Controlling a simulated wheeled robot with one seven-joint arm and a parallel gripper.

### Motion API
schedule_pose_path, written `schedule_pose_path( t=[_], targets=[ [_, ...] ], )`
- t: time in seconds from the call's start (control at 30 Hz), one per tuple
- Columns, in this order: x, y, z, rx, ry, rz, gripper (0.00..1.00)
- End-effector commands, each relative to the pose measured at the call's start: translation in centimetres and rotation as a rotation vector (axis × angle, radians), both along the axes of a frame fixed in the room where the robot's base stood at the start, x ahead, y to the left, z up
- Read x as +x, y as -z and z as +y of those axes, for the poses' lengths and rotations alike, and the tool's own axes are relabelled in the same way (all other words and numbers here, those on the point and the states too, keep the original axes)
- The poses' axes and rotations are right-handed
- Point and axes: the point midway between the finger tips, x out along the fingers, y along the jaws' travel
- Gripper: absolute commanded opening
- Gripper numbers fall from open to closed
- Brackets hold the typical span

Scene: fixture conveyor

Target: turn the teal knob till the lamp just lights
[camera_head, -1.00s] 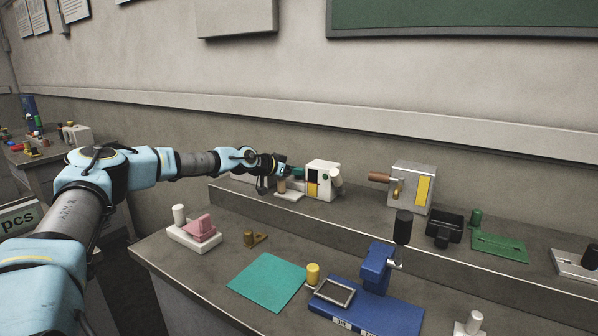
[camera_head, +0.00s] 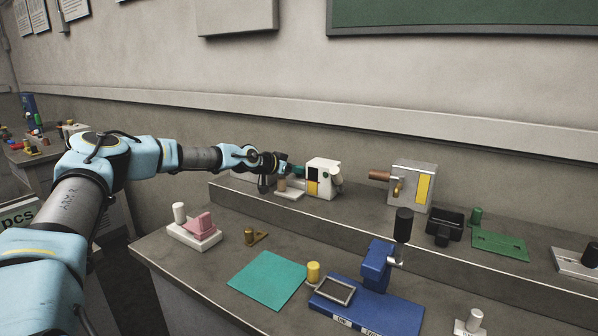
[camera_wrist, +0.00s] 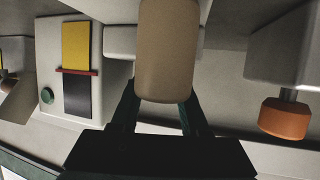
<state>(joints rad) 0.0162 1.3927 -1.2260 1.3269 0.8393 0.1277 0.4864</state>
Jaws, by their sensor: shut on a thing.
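My gripper (camera_head: 290,171) is at the raised shelf, just left of a white box (camera_head: 327,178). In the wrist view its dark teal fingers (camera_wrist: 163,100) lie either side of a tan cylinder (camera_wrist: 165,55) and are shut on it. The cylinder (camera_head: 282,185) also shows just below the gripper in the head view, above a white base (camera_head: 290,195). The white box (camera_wrist: 50,62) has a yellow and black panel with a red bar (camera_wrist: 78,71) and a small dark green round piece (camera_wrist: 47,95), with no clear glow. I cannot make out a teal knob apart from the teal fingers.
An orange knob (camera_wrist: 285,118) on a grey box shows in the wrist view. A metal box (camera_head: 413,187) with a brown handle (camera_head: 380,176) stands further right on the shelf. A teal mat (camera_head: 267,281) and blue fixture (camera_head: 370,305) lie on the lower bench.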

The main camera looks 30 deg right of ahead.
Motion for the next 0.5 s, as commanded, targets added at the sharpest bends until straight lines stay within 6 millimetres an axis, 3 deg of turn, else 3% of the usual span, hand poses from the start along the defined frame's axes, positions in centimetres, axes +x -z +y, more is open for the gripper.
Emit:
schedule_pose_path(
  t=[0.5],
  targets=[
    [-0.95,1.07,-0.48,0.013,-0.170,0.003,0.00]
  ],
)
